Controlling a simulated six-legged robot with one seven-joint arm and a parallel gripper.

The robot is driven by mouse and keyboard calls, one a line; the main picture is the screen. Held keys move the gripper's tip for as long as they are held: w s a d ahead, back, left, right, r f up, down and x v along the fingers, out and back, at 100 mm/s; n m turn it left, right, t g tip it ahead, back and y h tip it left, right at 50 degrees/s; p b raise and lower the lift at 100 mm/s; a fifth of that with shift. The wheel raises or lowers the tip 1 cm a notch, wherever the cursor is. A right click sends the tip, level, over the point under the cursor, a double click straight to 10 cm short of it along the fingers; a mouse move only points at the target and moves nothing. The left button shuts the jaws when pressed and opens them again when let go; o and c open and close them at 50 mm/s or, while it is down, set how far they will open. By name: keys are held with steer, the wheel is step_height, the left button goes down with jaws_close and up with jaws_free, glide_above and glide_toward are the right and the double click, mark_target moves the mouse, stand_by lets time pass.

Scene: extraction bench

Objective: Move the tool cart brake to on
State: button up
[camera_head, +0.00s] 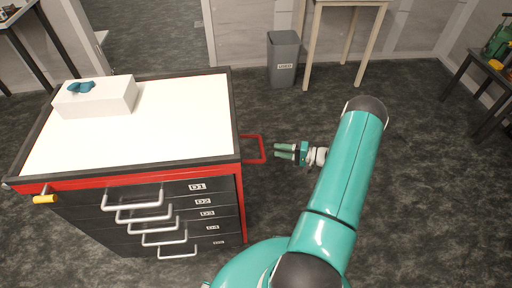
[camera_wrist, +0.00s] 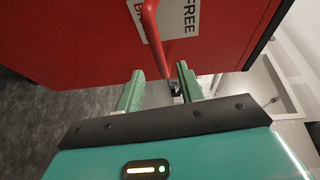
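The tool cart (camera_head: 150,152) stands at the left in the head view, with a white top, dark drawers and red trim. A red bar handle (camera_head: 262,149) sticks out from its right side. In the wrist view, the cart's red side (camera_wrist: 85,35) fills the top, with a red bar (camera_wrist: 155,38) in front of a pale label (camera_wrist: 180,18) reading "FREE" and part of another word. I cannot tell the brake's position.
A white box (camera_head: 100,100) with a teal object lies on the cart top. A yellow-ended part (camera_head: 45,199) sits at the cart's front left corner. A grey bin (camera_head: 283,62) and a wooden-legged table (camera_head: 342,4) stand behind.

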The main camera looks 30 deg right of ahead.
steer(key=r+x, duration=0.1)
steer(key=x, duration=0.9)
steer(key=shift+f, duration=0.5)
